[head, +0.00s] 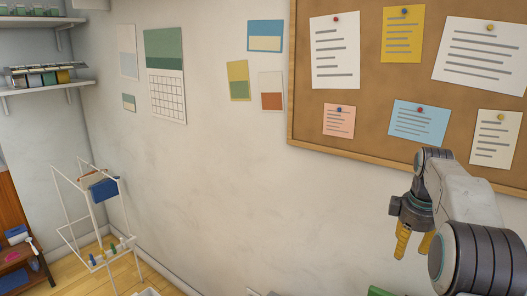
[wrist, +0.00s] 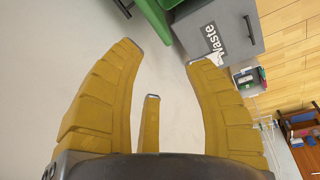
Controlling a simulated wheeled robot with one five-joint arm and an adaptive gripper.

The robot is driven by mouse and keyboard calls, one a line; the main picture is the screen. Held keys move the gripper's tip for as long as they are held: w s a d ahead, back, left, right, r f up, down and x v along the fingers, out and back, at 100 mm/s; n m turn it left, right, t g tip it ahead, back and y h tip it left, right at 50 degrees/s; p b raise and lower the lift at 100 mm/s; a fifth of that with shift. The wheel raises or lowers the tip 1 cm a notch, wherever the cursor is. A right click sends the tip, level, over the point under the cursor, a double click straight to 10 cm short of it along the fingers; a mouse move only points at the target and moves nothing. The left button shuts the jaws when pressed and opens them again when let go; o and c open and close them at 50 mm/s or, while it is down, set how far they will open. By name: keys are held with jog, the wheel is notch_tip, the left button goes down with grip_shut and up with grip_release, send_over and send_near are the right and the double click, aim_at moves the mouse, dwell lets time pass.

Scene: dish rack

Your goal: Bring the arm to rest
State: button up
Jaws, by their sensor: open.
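My gripper (head: 413,243) hangs from my raised arm at the right of the head view, in front of the wall and below the cork board. Its yellow fingers point down. In the wrist view my gripper (wrist: 160,50) shows its yellow fingers spread wide apart, with nothing between them. The gripper is open and empty. Part of my arm fills the lower right corner of the head view.
A cork board (head: 300,84) with pinned notes hangs behind my arm. A white drying rack (head: 75,218) stands at the left, near a wooden shelf unit (head: 12,205). A grey bin marked "Waste" (wrist: 235,22) and a green object (wrist: 152,14) lie beyond my fingers.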

jog(key=s+a+r+m+t, duration=0.1)
jog(key=s+a+m, duration=0.1)
jog(key=s+a, duration=0.7)
jog(key=s+a+r+m+t, duration=0.1)
jog(key=s+a+m, duration=0.2)
jog(key=s+a, duration=0.65)
jog(key=s+f+m, duration=0.1)
jog(key=s+f, duration=0.4)
jog(key=s, duration=0.6)
jog(key=shift+a+m+t+y, duration=0.2)
jog(key=shift+m+t+y, duration=0.1)
jog(key=shift+m+y, duration=0.1)
jog(key=shift+a, duration=0.15)
